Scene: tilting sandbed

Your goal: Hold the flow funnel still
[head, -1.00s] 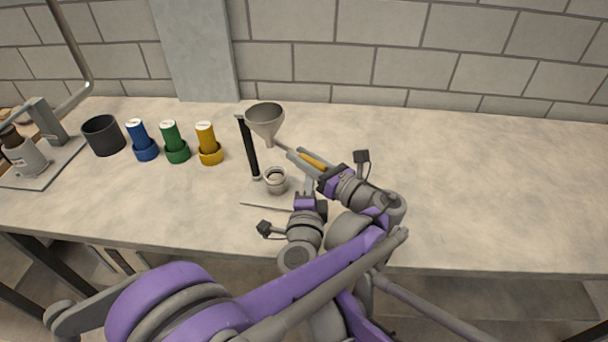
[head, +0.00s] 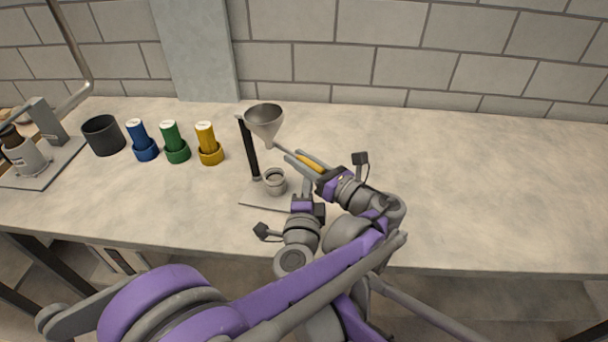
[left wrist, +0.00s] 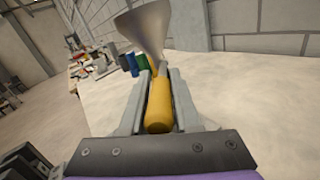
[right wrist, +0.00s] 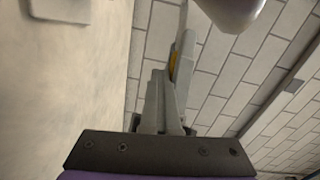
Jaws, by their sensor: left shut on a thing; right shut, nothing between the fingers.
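The grey metal funnel (head: 264,121) has a thin stem and a yellow handle (head: 310,162). My left gripper (head: 303,161) is shut on the yellow handle, which lies between its fingers in the left wrist view (left wrist: 159,105). The funnel stands upright, wide mouth up, beside the top of a black post (head: 249,150). A small grey cup (head: 276,187) sits below the funnel, a little to the right, on the post's flat base plate (head: 256,199). My right gripper (head: 306,186) is shut and empty, beside the cup and below the left gripper.
Blue (head: 143,144), green (head: 175,145) and yellow (head: 208,147) capped cylinders stand to the left, with a dark open cup (head: 103,136) beyond them. A bottle (head: 22,153) stands on a plate at the far left. The table's right side (head: 480,180) is clear.

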